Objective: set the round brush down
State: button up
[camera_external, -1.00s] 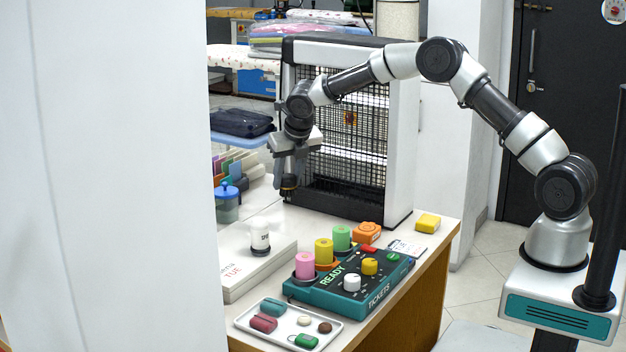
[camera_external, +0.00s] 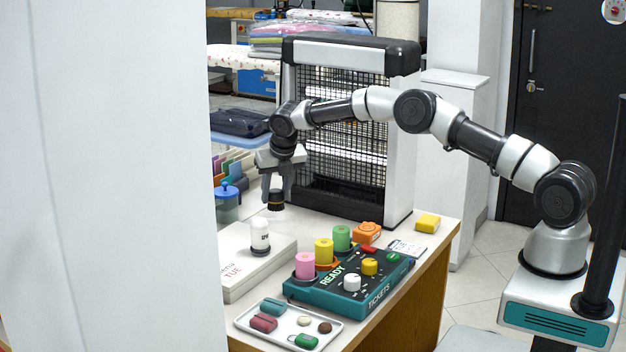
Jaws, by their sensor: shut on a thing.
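My gripper (camera_external: 275,188) points down over the white table, in front of the black grille of the heater-like unit. It is shut on the round brush (camera_external: 275,201), a small dark cylinder with a brownish band. The brush is upright and low, close to the table top behind the white box; I cannot tell whether its underside touches the table. The gripper's fingers cover the brush's upper part.
A blue-lidded jar (camera_external: 227,204) stands to the left. A teal ticket console (camera_external: 350,281) with coloured cylinders is at front right. The grilled unit (camera_external: 400,150) stands close behind.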

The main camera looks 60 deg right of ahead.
aim_at(275, 206)
jog(key=shift+f, duration=1.85)
jog(key=shift+f, duration=0.2)
jog(key=o, duration=1)
jog(key=shift+o, duration=0.2)
